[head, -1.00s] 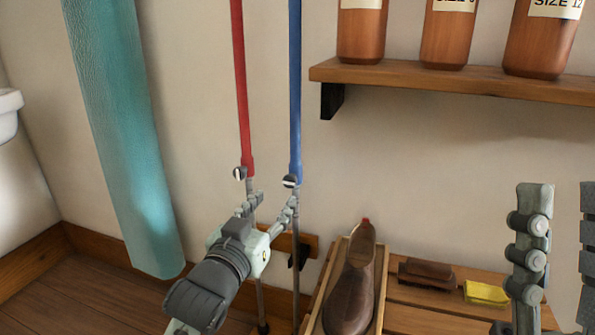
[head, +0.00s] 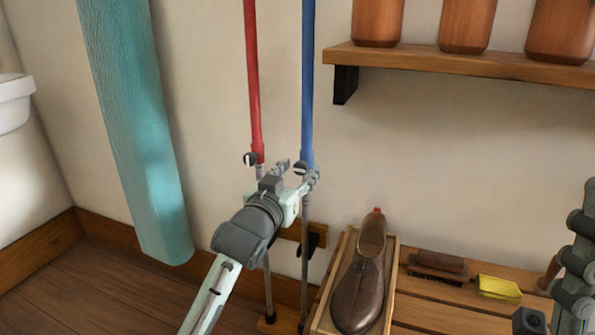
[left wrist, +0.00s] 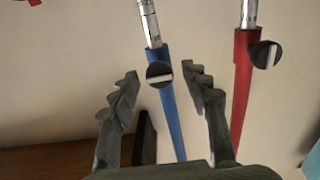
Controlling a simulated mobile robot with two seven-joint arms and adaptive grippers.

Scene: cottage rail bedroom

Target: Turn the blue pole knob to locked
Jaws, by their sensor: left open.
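The blue pole (head: 308,70) hangs upright against the wall, with a thin grey lower shaft. Its dark round blue pole knob (head: 300,167) sits at the lower end of the blue tube. In the left wrist view the blue pole knob (left wrist: 159,74) shows a white stripe lying nearly level. My left gripper (head: 297,172) is open, with its fingertips on either side of the knob in the picture; they look apart from it. My right gripper (head: 577,260) is partly cut off at the right edge, and its opening does not show clearly.
A red pole (head: 252,80) with its own knob (head: 250,159) stands close left. A teal roll (head: 140,130) hangs further left. A shelf (head: 450,62) with bottles is upper right. Below are a brown shoe (head: 357,285), brush (head: 437,266) and yellow block (head: 498,288).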

